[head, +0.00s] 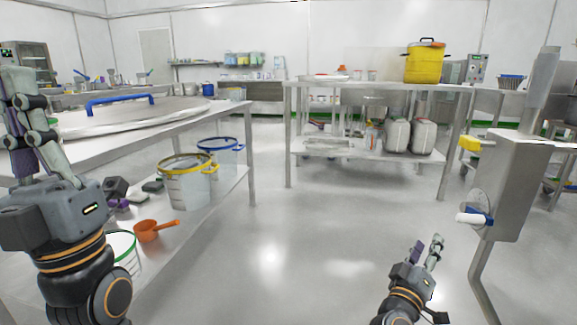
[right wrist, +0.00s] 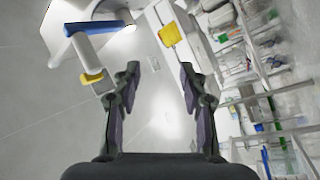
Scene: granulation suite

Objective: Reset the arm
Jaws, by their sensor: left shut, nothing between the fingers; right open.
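My left gripper (head: 20,82) is at the left edge of the head view, fingers pointing up and shut with nothing between them. It is above the left bench, in front of the large round lid. My right gripper (head: 429,246) is low at the right of the head view, over bare floor, left of the steel cabinet. In the right wrist view its two fingers (right wrist: 160,80) stand apart with nothing between them.
The left bench (head: 232,188) holds an orange scoop (head: 150,232) and clear buckets with yellow (head: 184,185) and blue rims (head: 220,158). The steel cabinet (head: 513,180) with a white-and-blue handle (head: 474,218) stands close on the right. Middle floor is clear.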

